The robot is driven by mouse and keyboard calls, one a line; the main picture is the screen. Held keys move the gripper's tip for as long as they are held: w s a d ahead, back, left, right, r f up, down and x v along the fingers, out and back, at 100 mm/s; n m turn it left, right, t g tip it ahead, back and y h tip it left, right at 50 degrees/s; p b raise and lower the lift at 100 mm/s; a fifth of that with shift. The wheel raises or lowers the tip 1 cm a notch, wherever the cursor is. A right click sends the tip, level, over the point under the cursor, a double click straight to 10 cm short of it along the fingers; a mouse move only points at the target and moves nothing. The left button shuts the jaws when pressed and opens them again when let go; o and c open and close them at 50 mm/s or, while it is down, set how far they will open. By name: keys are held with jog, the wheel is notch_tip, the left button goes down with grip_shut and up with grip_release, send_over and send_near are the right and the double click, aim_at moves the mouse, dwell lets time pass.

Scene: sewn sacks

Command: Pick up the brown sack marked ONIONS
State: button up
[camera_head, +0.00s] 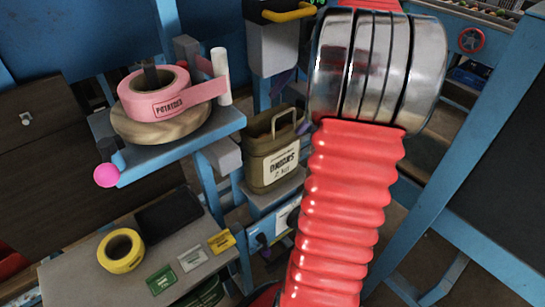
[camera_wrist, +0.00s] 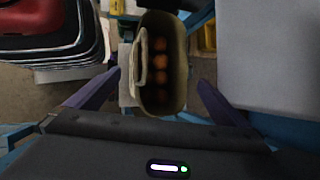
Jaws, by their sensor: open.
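The brown sack marked ONIONS (camera_head: 272,165) stands upright on a small grey ledge in the head view, its handle loop up and a pale label on its front. In the wrist view I look down into the open sack (camera_wrist: 163,102), with several orange-brown onions inside and the handle along its left side. My gripper (camera_wrist: 158,77) is open, one dark finger to the left of the sack and one to the right, with gaps on both sides.
A pink POTATOES tape roll (camera_head: 158,93) sits on a blue-edged shelf left of the sack. Below are a yellow roll (camera_head: 121,251) and small labels on a grey table (camera_head: 75,275). In the wrist view, a grey panel (camera_wrist: 268,50) is close right; a red-and-black object (camera_wrist: 45,25) is upper left.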

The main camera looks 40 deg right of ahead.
aim_at(271, 143)
jog(key=shift+w+a, duration=0.4)
jog(key=shift+a, duration=0.1)
jog(key=x, duration=0.5)
dwell(0.3)
